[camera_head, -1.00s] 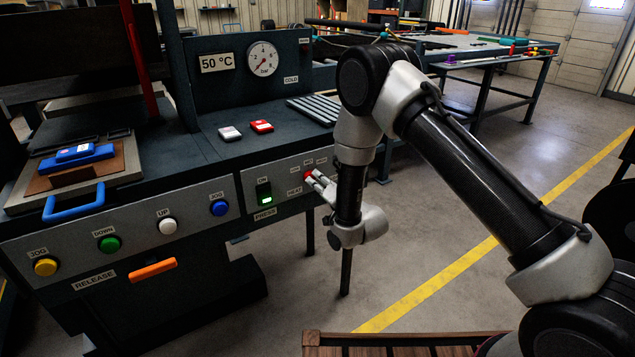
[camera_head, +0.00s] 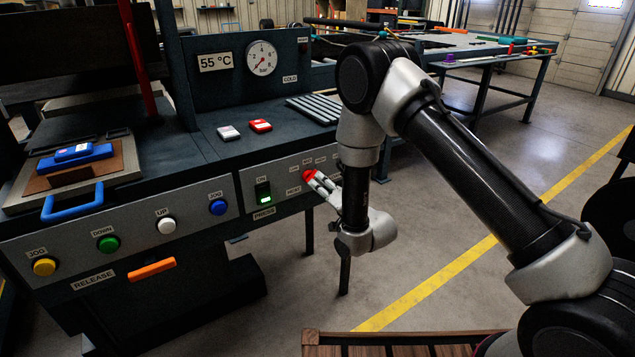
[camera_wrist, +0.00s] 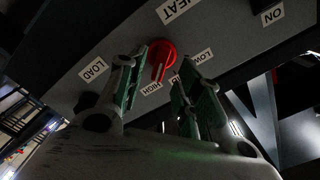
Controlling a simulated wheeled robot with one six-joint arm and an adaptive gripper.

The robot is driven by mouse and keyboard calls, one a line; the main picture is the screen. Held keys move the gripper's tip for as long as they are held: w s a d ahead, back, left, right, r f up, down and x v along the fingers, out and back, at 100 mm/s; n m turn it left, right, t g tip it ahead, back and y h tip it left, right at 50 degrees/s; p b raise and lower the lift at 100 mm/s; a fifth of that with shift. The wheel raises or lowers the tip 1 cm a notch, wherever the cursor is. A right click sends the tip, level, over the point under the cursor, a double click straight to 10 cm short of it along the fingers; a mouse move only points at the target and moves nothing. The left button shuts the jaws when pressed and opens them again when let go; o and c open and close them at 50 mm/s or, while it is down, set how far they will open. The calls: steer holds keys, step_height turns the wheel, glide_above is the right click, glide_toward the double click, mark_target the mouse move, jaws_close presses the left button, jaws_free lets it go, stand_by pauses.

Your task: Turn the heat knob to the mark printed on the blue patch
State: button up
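The red heat knob (camera_wrist: 161,62) is on the grey panel in the wrist view, and its raised ridge points roughly at the HIGH label. LOAD, LOW and a partly hidden label are also around it. In the head view the knob (camera_head: 310,174) shows at the end of my gripper (camera_head: 321,183). In the wrist view the two green-padded fingers are apart, with the knob visible between and beyond their tips. I cannot tell whether they touch it. A blue piece (camera_head: 72,155) lies on the press plate at the left; I cannot read any mark on it.
The temperature display (camera_head: 215,61) reads 55 °C. A lit green switch (camera_head: 263,193) is left of the knob. Blue, white, green and yellow buttons line the front panel, above an orange release handle (camera_head: 152,270). The floor right of the press is open.

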steer(key=v, duration=0.8)
steer(key=shift+s+d, duration=0.25)
